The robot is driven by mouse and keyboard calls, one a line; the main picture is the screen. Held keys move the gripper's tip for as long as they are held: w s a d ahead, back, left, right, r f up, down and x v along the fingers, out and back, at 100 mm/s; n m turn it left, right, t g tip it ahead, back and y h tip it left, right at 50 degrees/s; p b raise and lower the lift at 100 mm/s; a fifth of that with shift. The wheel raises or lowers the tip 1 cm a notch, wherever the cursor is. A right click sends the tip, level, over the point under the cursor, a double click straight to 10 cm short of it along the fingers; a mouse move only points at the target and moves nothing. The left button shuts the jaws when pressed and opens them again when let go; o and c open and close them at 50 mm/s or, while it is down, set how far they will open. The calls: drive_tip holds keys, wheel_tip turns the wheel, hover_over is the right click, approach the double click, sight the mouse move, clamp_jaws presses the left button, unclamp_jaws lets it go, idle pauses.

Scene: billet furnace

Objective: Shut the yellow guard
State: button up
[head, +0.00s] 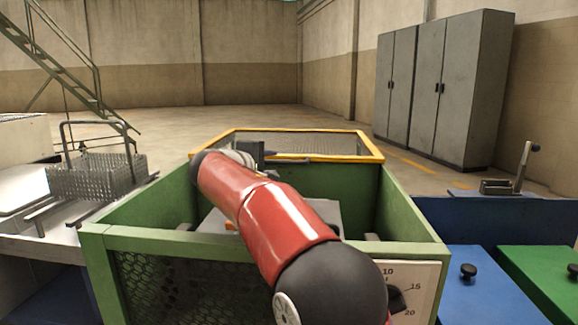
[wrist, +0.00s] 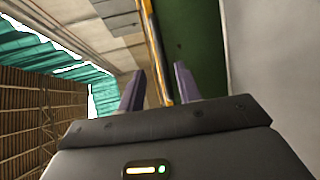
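The yellow guard (head: 345,159) is a yellow frame with grey mesh at the far end of the green-walled box (head: 415,222). It leans back, away from the box opening, so the box is open on top. My gripper (head: 288,157) is at the guard's near yellow bar, left of its middle. In the wrist view my gripper (wrist: 159,70) has its two dark fingers apart, with the guard's yellow bar (wrist: 155,40) running between them. I cannot tell whether either finger touches the bar. My red arm hides part of the box's inside.
A wire basket (head: 95,177) stands on a pale bench at left. A dial panel (head: 412,290) is on the box's near right side. Blue (head: 485,290) and green (head: 545,270) lids with black knobs and a lever clamp (head: 510,180) are at right. Grey cabinets (head: 455,90) stand behind.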

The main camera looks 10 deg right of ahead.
sight(280, 162)
drive_tip(key=x, duration=0.2)
drive_tip(key=p+x, duration=0.1)
drive_tip(key=x, duration=0.5)
drive_tip(key=shift+w+a+f+p, duration=0.2)
drive_tip(key=shift+w+a+p, duration=0.1)
drive_tip(key=shift+a, duration=0.05)
drive_tip(key=shift+c, duration=0.4)
clamp_jaws()
